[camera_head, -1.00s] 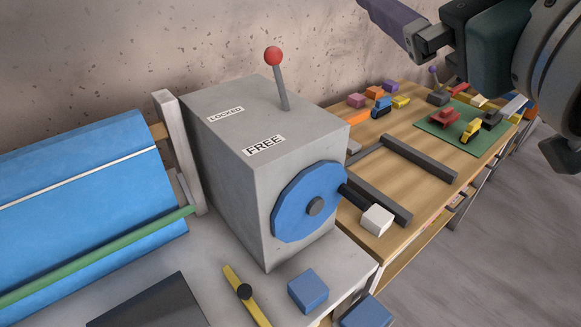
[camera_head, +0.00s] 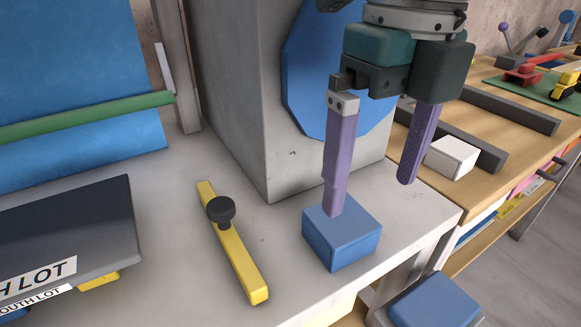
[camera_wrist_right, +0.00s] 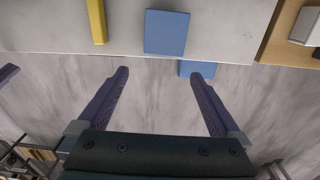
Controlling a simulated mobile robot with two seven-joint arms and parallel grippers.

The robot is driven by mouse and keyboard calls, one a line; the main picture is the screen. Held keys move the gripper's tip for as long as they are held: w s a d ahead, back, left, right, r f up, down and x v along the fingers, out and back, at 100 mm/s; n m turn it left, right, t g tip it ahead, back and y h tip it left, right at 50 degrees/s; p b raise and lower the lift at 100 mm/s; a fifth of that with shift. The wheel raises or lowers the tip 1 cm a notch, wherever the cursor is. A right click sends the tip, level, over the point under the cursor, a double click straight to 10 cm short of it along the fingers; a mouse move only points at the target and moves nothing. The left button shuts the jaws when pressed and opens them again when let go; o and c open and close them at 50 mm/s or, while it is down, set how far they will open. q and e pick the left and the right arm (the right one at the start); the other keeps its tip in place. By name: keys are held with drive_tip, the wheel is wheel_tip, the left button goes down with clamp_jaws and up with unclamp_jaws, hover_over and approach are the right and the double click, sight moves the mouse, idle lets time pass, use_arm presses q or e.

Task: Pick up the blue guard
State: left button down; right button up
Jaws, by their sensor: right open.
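A blue block (camera_head: 342,236), which fits the blue guard, sits on the grey slab near its front right edge. It also shows in the right wrist view (camera_wrist_right: 166,32), beyond the fingertips. A second blue block (camera_head: 436,302) is lower, past the slab's edge, and partly shows in the wrist view (camera_wrist_right: 197,68). My right gripper (camera_head: 370,197) is open, with its purple fingers pointing down. In the head view one finger overlaps the first block's top; the wrist view (camera_wrist_right: 158,73) shows nothing between the fingers. A purple tip (camera_wrist_right: 7,73) at the wrist view's left edge looks like my left gripper.
A yellow bar with a black knob (camera_head: 233,245) lies left of the block. The grey housing (camera_head: 245,110) with a blue disc (camera_head: 305,90) stands behind. A dark sign panel (camera_head: 75,235) is at left. A wooden table (camera_head: 470,120) with a white block (camera_head: 452,157) is at right.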

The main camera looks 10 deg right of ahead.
sight(360, 237)
drive_tip(key=f, duration=0.9)
drive_tip(key=shift+w+d+f, duration=0.1)
drive_tip(key=shift+w+f, duration=0.2)
drive_tip(key=shift+f, duration=0.1)
drive_tip(key=c, duration=1.1)
